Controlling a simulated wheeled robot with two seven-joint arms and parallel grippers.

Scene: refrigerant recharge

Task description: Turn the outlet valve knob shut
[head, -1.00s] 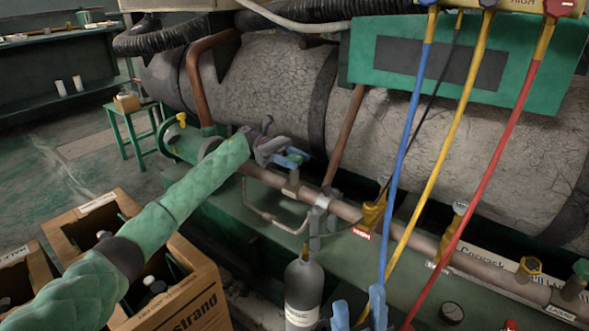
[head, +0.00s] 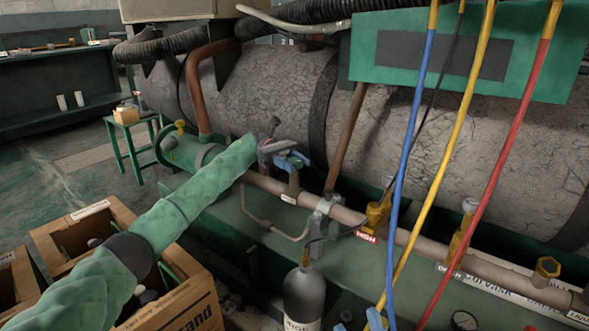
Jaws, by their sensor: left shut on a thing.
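My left gripper (head: 288,160), on the green-sleeved arm from the left, is at a valve stem (head: 294,182) on the copper-coloured outlet pipe. Its blue-tipped fingers are shut on the outlet valve knob there. The fingers hide nearly all of the knob, so how far it is turned cannot be told. My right gripper (head: 358,323) shows only as two blue fingertips at the bottom edge. They are apart, with nothing seen between them.
Blue (head: 410,130), yellow (head: 462,110) and red (head: 500,150) hoses hang down on the right. A yellow valve (head: 378,214) sits further along the pipe. A grey cylinder (head: 304,290) stands below. Cardboard boxes (head: 185,305) are at lower left. The large cracked grey tank (head: 260,95) lies behind.

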